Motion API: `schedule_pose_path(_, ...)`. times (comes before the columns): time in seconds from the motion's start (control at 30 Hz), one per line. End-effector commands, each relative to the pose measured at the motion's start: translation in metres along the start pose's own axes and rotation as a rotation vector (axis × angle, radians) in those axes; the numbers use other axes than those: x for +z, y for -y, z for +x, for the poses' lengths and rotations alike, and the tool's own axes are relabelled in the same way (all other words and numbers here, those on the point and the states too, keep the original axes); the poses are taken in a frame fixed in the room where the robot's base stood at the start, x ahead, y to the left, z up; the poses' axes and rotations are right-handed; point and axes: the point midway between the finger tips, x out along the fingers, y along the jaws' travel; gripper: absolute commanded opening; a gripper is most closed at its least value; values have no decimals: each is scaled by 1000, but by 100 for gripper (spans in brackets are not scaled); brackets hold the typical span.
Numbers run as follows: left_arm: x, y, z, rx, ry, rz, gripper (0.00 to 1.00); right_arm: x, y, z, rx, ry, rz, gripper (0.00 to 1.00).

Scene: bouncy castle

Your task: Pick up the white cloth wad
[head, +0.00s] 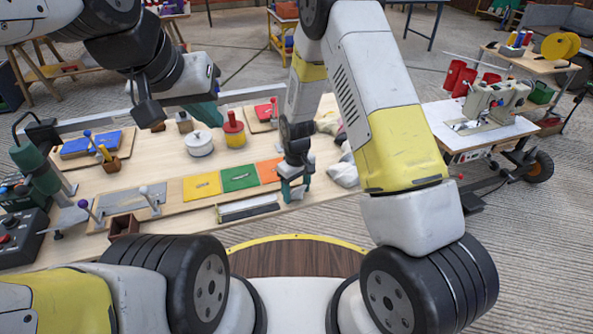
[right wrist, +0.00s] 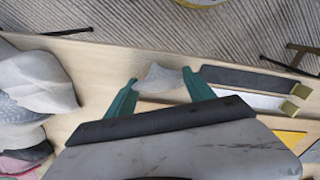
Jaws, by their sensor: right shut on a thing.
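The white cloth wad (right wrist: 160,79) is small and pale. In the right wrist view it sits between the two teal fingertips of my right gripper, which is shut on it. In the head view my right gripper (head: 294,190) points down low over the wooden table, just left of a pile of pale cloths; the wad is hard to make out there. My left gripper (head: 207,113) is over the back of the table, mostly hidden by its own arm. Only a teal part shows, so its opening cannot be told.
The cloth pile (head: 343,172) lies right of my right gripper and also shows in the right wrist view (right wrist: 32,82). Yellow, green and orange panels (head: 240,177) lie left of it. A long metal-and-dark bar (head: 248,208) lies in front. A white-topped sewing table (head: 470,128) stands right.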

Motion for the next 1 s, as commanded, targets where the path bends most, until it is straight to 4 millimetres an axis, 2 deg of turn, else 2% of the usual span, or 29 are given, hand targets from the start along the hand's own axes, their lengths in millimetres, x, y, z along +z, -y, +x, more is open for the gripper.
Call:
schedule_pose_path(0.17, 0, 0, 0, 0, 0, 0, 0, 0, 0, -7, 0, -2, 0, 23)
schedule_pose_path(0.4, 0, 0, 0, 0, 0, 0, 0, -1, 0, -36, 0, -3, 0, 23)
schedule_pose_path(0.57, 0, 0, 0, 0, 0, 0, 0, 22, 27, -39, -1, 2, -4, 23)
schedule_pose_path(0.8, 0, 0, 0, 0, 0, 0, 0, 61, 76, -45, 0, 2, -7, 23)
schedule_pose_path(1.0, 0, 0, 0, 0, 0, 0, 0, 87, 107, -48, 0, 1, -3, 23)
